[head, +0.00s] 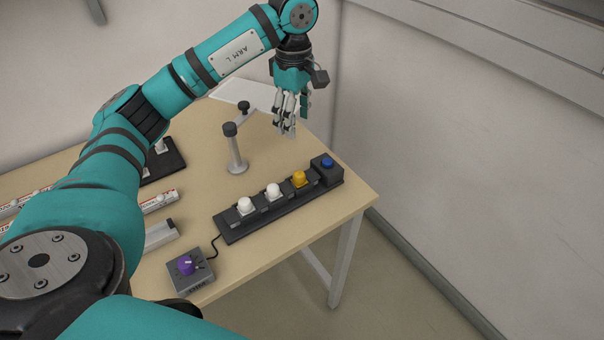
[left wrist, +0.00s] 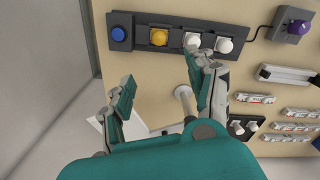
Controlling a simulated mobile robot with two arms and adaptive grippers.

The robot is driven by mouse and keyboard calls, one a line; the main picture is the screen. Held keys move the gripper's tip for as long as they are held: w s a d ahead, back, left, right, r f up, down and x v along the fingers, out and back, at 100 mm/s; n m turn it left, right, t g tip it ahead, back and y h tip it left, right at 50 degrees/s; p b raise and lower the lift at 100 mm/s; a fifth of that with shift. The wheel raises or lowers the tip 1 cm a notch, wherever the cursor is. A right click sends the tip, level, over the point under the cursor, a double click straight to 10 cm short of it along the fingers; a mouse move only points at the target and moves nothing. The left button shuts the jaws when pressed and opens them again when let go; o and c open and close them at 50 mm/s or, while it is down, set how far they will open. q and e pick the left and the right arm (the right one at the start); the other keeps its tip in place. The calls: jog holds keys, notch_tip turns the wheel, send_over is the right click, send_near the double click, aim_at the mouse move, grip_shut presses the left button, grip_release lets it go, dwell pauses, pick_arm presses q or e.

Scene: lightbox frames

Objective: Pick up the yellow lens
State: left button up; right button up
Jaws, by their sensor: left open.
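The yellow lens (head: 299,177) sits on the black strip (head: 234,235) at the right part of the table, between a white lens (head: 273,191) and a blue button (head: 327,163). It also shows in the left wrist view (left wrist: 158,38), near the top, beyond my fingers. My left gripper (head: 287,130) is above the table, behind the strip and apart from the lens. In the left wrist view its two fingers (left wrist: 160,88) are spread with nothing between them. My right gripper does not show in either view.
A second white lens (head: 245,206) is on the strip. A grey post (head: 235,152) stands on the table near my left gripper. A control box with a purple knob (head: 187,265) is wired to the strip. A wall (head: 470,150) rises right of the table.

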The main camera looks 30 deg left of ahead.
pick_arm(q)
jog(key=p, duration=0.3)
send_over(299, 173)
jog(key=f, duration=1.1)
jog(key=shift+a+f, duration=0.25)
jog(key=shift+a, duration=0.1)
jog(key=f, duration=0.1)
jog(key=f+p, duration=0.1)
jog(key=f, duration=0.1)
jog(key=f+p, duration=0.1)
jog(key=shift+d+f, duration=0.4)
jog(key=shift+f, duration=0.3)
jog(key=c, duration=1)
jog(key=shift+o, duration=0.2)
